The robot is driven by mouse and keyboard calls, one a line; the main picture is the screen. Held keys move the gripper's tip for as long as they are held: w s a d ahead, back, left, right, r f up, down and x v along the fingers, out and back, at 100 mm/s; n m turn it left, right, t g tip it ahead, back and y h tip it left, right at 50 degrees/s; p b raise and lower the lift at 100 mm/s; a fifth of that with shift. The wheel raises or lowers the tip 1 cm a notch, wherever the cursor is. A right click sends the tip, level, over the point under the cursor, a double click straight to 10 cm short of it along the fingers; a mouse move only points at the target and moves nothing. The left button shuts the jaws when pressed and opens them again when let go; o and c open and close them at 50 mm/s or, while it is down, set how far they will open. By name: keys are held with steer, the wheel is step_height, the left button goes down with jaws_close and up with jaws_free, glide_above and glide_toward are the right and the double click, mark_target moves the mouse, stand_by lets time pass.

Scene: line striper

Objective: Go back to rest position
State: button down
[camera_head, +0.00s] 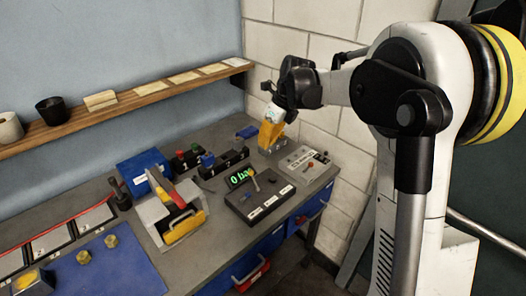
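My gripper (282,94) is at the end of my arm, above the far right end of the workbench (222,140). It is dark and small in the head view. Whether the fingers are open or shut does not show clearly.
A shelf (150,97) with cups runs along the blue wall. On the bench are a device with a yellow front and red handle (176,206), a control box with a green display (258,196), a lever panel (308,166) and a blue mat (100,270). A white brick wall stands close behind my gripper.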

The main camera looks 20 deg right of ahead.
steer(key=s+a+r+n+t+h+b, duration=0.2)
steer(key=s+n+b, duration=0.3)
steer(key=s+n, duration=0.95)
steer(key=s+f+n+t+b, duration=0.1)
steer(key=s+f+n+b, duration=0.1)
steer(key=s+f+n, duration=0.2)
steer(key=s+f+n+t+h+b, duration=0.1)
steer(key=s+f+n, duration=0.3)
steer(key=s+n, duration=0.6)
steer(key=shift+s+a+f+t+b, duration=0.25)
steer(key=shift+s+t+b, duration=0.2)
steer(key=shift+b, duration=0.45)
